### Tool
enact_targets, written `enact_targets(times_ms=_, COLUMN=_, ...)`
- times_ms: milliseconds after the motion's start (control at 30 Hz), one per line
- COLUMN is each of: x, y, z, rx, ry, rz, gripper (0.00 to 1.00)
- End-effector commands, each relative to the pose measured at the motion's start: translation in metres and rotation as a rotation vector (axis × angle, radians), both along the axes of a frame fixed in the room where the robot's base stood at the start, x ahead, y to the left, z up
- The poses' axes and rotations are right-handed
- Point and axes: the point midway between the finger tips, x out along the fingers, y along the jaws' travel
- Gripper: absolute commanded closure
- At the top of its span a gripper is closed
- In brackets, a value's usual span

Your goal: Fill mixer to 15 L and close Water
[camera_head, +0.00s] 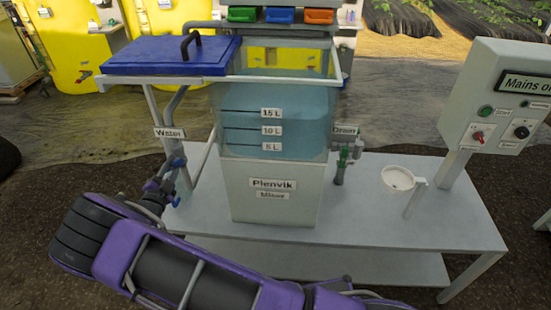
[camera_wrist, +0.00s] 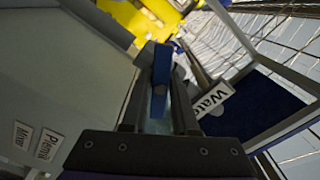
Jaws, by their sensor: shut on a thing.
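The mixer tank (camera_head: 265,135) is clear, with blue water inside; the water surface appears above the 15 L line (camera_head: 271,112). Its grey base (camera_head: 270,200) carries "Plenvik Mixer" labels. The Water label (camera_head: 169,132) hangs on the pipework at the tank's left, and it also shows in the wrist view (camera_wrist: 213,98). My gripper (camera_wrist: 160,105) is shut on the blue Water valve handle (camera_wrist: 161,68). In the head view, my gripper is small and partly hidden at the pipe left of the tank. I cannot tell whether the valve is open.
A Drain valve (camera_head: 345,155) is on the tank's right. The bench top (camera_head: 370,225) is clear in front.

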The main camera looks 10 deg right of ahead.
Motion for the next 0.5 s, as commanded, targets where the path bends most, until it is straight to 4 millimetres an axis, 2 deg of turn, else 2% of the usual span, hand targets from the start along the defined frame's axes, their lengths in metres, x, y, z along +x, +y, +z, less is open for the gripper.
enact_targets(times_ms=500, x=-0.0005, y=0.0, z=-0.0025, rx=0.611, ry=-0.163, rz=-0.001, gripper=1.0)
